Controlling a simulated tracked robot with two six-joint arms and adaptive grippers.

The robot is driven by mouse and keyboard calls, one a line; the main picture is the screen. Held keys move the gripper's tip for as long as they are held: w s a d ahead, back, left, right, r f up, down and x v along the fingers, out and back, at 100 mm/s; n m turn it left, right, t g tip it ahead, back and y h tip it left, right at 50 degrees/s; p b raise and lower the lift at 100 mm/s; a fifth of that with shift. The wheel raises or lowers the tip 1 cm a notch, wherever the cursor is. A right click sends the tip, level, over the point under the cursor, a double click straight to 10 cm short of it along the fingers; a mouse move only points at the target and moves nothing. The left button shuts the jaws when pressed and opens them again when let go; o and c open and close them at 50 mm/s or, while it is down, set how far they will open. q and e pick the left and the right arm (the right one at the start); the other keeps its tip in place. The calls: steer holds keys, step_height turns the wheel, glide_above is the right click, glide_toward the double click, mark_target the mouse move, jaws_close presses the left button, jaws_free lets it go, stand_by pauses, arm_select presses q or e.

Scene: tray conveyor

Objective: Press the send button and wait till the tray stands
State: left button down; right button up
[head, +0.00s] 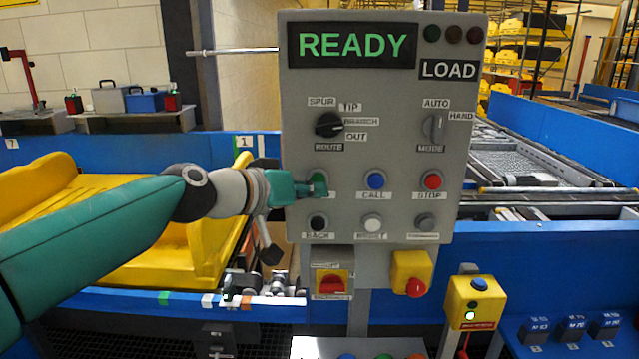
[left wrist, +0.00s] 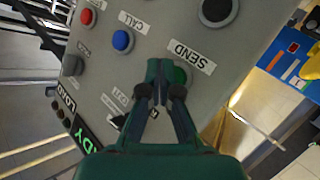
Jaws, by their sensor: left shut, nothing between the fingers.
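The grey control panel (head: 380,150) stands in the middle of the head view. Its display (head: 352,45) reads READY in green. The green send button (head: 317,177) is partly hidden behind my left gripper (head: 316,188). In the left wrist view the green button (left wrist: 181,76) shows beside the SEND label, right at the closed fingertips of my left gripper (left wrist: 160,68). I cannot tell whether the tips touch or press it. The gripper is shut and empty. A large yellow tray (head: 140,272) lies at the left, partly covered by my left arm. My right gripper is out of view.
Beside the send button are the blue CALL button (head: 375,180) and the red STOP button (head: 432,181). The route knob (head: 328,125) sits above. A red emergency button (head: 415,287) and a yellow box (head: 473,303) stand below right. Blue conveyor rails run behind.

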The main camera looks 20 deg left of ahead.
arm_select(q)
steer(key=shift+w+a, duration=0.1)
steer(key=shift+w, duration=0.15)
steer(key=shift+w+a, duration=0.15)
steer(key=shift+w, duration=0.3)
stand_by(0.8)
steer(key=shift+s, duration=0.1)
steer(key=shift+s+d+b, duration=0.25)
steer(key=shift+s+b, duration=0.05)
steer(key=shift+s, duration=0.5)
